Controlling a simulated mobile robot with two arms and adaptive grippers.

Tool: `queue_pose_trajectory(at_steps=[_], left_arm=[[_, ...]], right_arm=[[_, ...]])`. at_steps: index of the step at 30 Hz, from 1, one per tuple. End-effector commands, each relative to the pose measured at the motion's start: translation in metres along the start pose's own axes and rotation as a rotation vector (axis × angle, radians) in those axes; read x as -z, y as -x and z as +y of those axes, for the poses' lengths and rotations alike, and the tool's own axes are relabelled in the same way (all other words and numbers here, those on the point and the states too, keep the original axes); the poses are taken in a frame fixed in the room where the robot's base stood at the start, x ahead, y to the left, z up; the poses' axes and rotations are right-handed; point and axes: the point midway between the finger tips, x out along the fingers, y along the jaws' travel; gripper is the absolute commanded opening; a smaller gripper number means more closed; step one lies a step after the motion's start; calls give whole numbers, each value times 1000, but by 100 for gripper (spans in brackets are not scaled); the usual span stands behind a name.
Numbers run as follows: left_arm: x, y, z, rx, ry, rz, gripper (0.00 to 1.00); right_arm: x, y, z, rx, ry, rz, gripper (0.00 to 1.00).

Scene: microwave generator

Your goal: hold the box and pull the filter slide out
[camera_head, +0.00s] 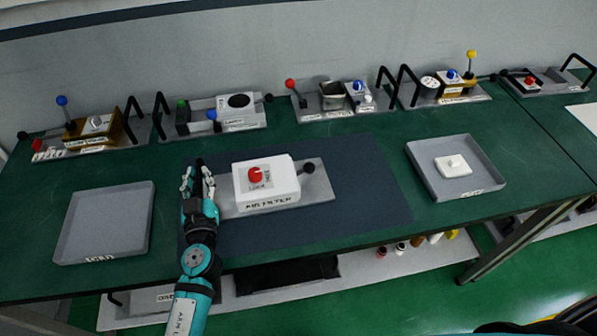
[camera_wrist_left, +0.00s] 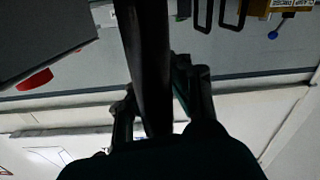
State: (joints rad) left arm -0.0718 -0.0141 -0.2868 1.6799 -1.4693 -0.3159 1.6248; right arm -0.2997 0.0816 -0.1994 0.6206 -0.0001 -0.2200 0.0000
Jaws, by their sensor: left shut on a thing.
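The white air filter box (camera_head: 285,189) sits on a grey base plate (camera_head: 322,192) on the dark mat, with a red knob (camera_head: 255,174) on top. A black ball knob (camera_head: 308,168) sticks up at its right side; the filter slide itself cannot be made out apart from it. My left gripper (camera_head: 197,182) is at the left end of the plate, beside the box. In the left wrist view, its fingers (camera_wrist_left: 157,95) are around a dark bar (camera_wrist_left: 148,50), apparently the unit's handle. The box (camera_wrist_left: 45,40) shows there at upper left. My right gripper is not in view.
A grey tray (camera_head: 75,240) lies empty at the left. Another tray (camera_head: 487,185) at the right holds a white block (camera_head: 453,165). Several lever and knob units line the back of the green table (camera_head: 360,228). The mat (camera_head: 375,190) is clear right of the plate.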

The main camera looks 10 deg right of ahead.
Motion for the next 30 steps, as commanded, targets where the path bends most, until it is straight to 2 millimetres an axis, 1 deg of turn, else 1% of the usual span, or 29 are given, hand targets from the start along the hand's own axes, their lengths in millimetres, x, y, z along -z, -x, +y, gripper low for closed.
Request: queue_pose_trajectory(at_steps=[30], left_arm=[[-6,1,-3,2,0,-5,0]], right_arm=[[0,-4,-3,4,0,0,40]])
